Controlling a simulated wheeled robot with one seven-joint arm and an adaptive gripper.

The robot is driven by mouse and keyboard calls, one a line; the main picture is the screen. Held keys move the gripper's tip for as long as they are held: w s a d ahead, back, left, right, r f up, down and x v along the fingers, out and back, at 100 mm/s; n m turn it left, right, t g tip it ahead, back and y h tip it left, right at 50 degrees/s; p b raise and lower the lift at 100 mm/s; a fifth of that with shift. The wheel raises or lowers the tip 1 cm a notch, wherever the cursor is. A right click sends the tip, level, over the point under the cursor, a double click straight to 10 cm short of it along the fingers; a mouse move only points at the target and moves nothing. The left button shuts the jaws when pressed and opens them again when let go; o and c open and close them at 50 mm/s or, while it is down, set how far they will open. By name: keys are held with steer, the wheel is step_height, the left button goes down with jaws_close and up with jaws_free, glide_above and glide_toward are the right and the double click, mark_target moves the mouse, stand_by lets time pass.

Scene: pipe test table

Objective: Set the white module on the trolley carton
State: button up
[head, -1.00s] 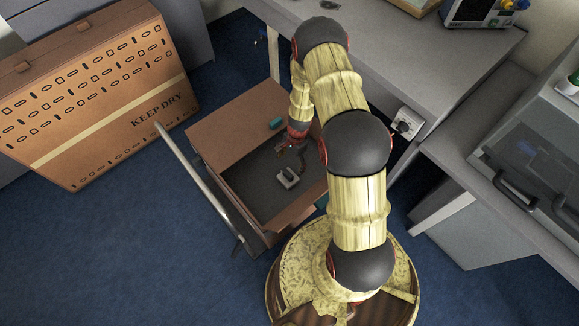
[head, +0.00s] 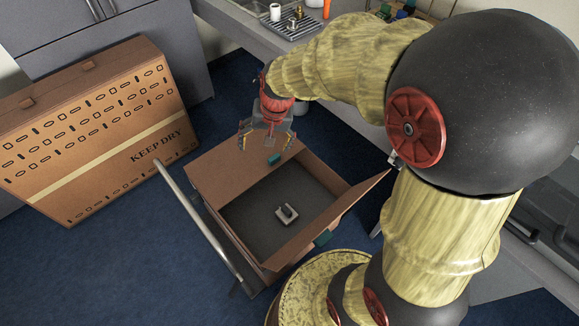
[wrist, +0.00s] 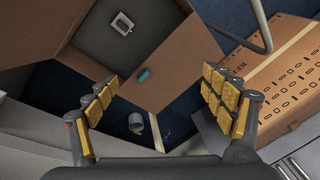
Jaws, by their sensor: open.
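The white module (head: 286,214) is a small pale block with a dark raised part in the head view. It rests on the dark inside surface of the open trolley carton (head: 222,172). It also shows near the top of the wrist view (wrist: 122,24), inside the carton (wrist: 165,62). My gripper (head: 268,146) is open and empty, above the carton's far flap and apart from the module. In the wrist view its two yellow-padded fingers (wrist: 163,82) are spread wide with nothing between them.
The trolley's grey handle (head: 195,212) rises left of the carton. Teal pieces sit on the flaps (head: 274,160). A bench (head: 250,32) with small items stands behind. Blue floor (head: 90,270) is clear at front left.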

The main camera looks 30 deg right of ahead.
steer(key=s+a+r+n+t, duration=0.1)
steer(key=s+r+n, duration=0.2)
steer(key=s+r, duration=0.4)
steer(key=s+a+r+n+t+h, duration=0.1)
steer(key=s+a+r+n, duration=0.1)
steer(key=s+r, duration=0.5)
steer(key=s+n, duration=0.1)
steer(key=s, duration=0.4)
steer(key=shift+t, duration=0.4)
